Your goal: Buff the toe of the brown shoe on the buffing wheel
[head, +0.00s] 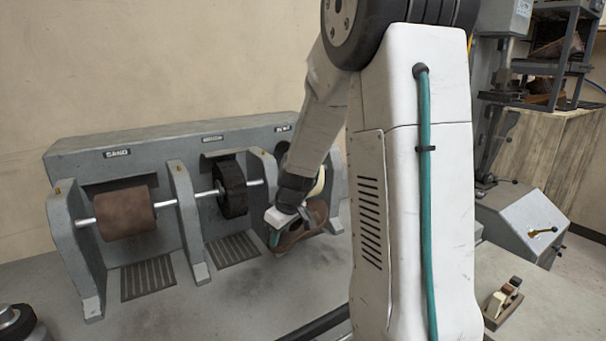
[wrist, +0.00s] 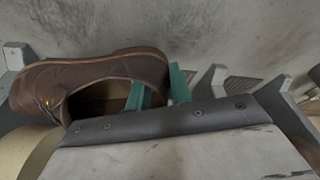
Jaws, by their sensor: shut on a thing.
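The brown shoe (wrist: 95,72) fills the left of the wrist view, its toe towards the left edge. My gripper (wrist: 160,88) is shut on its heel end, with one teal finger inside the opening and one outside the heel. In the head view the shoe (head: 311,222) hangs in front of the right-hand station, partly hidden by my gripper (head: 275,232). The pale buffing wheel (head: 318,183) shows just behind the shoe, mostly hidden by my arm. It also shows as a cream curve in the wrist view (wrist: 22,148), close to the toe. I cannot tell whether they touch.
The grey machine (head: 180,142) also carries a brown sanding drum (head: 125,212) at left and a black wheel (head: 232,188) in the middle, with upright dividers between stations. A hand tool (head: 503,299) lies on the bench at right.

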